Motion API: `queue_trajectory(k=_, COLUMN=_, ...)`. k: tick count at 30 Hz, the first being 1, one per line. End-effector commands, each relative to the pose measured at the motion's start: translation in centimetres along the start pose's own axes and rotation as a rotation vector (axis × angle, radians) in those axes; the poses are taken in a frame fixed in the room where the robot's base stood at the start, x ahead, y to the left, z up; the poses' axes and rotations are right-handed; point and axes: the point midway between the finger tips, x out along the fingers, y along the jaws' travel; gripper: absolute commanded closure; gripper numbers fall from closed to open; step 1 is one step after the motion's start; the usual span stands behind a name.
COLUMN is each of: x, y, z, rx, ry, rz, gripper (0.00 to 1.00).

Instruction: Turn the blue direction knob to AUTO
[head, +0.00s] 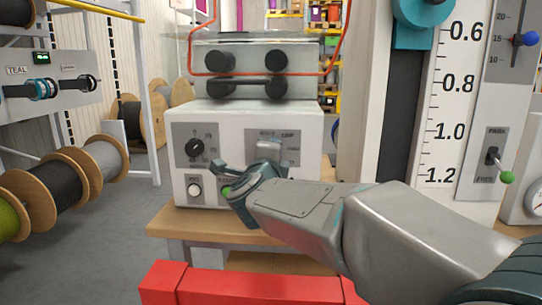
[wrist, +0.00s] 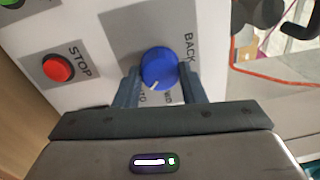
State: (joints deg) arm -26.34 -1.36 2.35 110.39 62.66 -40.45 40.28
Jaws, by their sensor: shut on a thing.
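The blue knob (wrist: 160,66) sits on a grey plate on the front of the white machine (head: 310,135). In the wrist view my gripper (wrist: 159,82) has one finger on each side of the knob and is shut on it. The knob's white pointer mark faces the lower left, toward lettering partly hidden by the left finger. The word BACK shows to the knob's upper right. In the head view my arm and gripper hide the knob.
A red STOP button (wrist: 57,68) is left of the knob in the wrist view. A black knob (head: 195,147), a white button (head: 195,190) and a green button (head: 227,191) are on the same machine front. A red barrier (head: 245,288) stands in front.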

Motion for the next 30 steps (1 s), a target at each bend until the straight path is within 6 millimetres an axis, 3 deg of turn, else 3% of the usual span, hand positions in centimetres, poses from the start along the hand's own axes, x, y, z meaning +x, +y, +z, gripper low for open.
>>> queue_trajectory(k=4, x=0.0, y=0.0, z=0.1, rx=0.002, ry=-0.001, rz=0.000, gripper=0.86)
queue_trajectory(k=5, x=0.0, y=0.0, z=0.1, rx=0.001, ry=-0.001, rz=0.000, gripper=0.58)
queue_trajectory(k=7, x=0.0, y=0.0, z=0.1, rx=0.001, ry=-0.001, rz=0.000, gripper=0.42)
queue_trajectory(k=19, x=-0.9, y=-0.1, z=0.1, rx=0.000, ry=-0.002, rz=0.000, gripper=0.42)
queue_trajectory(k=23, x=-3.0, y=-0.2, z=0.1, rx=0.001, ry=-0.003, rz=-0.001, gripper=0.42)
queue_trajectory(k=30, x=-8.7, y=-0.3, z=0.1, rx=0.000, ry=-0.003, rz=-0.001, gripper=0.42)
